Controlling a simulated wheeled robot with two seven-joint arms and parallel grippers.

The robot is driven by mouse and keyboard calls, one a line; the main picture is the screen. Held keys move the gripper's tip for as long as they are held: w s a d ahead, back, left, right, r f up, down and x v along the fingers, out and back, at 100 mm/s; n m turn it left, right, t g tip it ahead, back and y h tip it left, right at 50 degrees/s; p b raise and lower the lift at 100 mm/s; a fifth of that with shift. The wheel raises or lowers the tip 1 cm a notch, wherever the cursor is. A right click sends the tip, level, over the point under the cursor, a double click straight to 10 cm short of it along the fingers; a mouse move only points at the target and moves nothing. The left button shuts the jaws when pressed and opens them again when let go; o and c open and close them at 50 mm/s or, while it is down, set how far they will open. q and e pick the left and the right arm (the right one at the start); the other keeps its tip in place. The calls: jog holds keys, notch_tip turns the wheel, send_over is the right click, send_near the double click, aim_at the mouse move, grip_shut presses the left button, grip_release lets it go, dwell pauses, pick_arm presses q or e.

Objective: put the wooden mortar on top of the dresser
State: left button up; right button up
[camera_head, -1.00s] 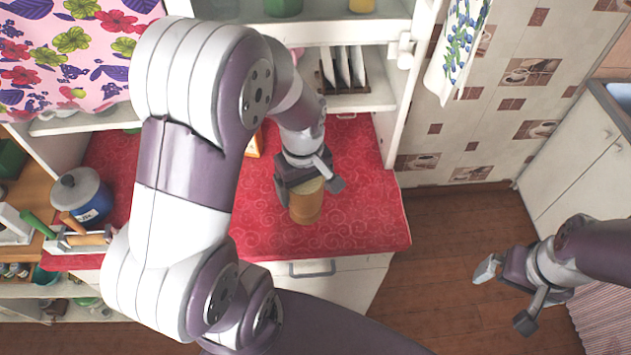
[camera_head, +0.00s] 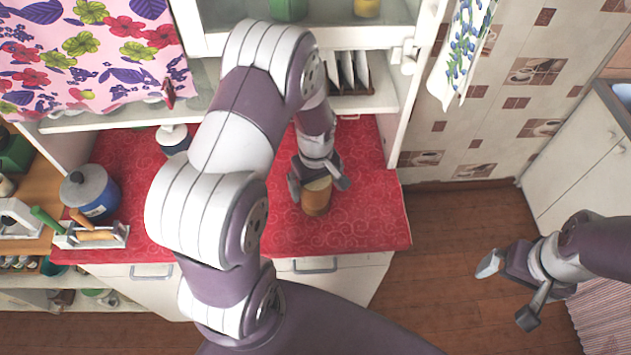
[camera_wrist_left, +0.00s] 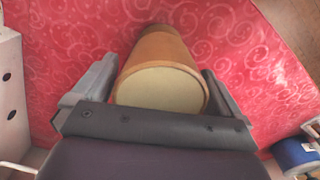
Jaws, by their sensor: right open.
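The wooden mortar (camera_head: 317,198), an orange-brown cylinder with a pale end, stands on the red patterned cloth near the counter's front. My left gripper (camera_head: 318,184) is open, with its fingers on either side of the mortar. In the left wrist view the mortar (camera_wrist_left: 160,80) lies between the two fingers (camera_wrist_left: 155,92); I cannot tell whether either touches it. White furniture with shelves (camera_head: 130,118) rises behind the red counter and may be the dresser; its top is out of view. My right gripper (camera_head: 506,290) is open and empty above the floor at right.
A blue pot with a grey lid (camera_head: 90,195) and a white holder with wooden-handled tools (camera_head: 92,234) stand at left. A rack of white plates (camera_head: 350,72) sits on the shelf behind. Red cloth is clear right of the mortar. My left arm hides the counter's middle.

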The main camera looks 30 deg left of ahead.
pick_arm(q)
jog(key=shift+s+r, duration=0.15)
notch_tip(320, 180, up, 12)
jog(key=f+b, duration=0.1)
jog(key=b, duration=0.2)
jog(key=s+d+f+m+t+b, duration=0.1)
jog(key=s+d+f+m+b, duration=0.2)
jog(key=s+m, duration=0.6)
jog(key=shift+d+f+m, duration=0.4)
jog(key=shift+d+m, duration=0.6)
jog(key=shift+d, duration=0.2)
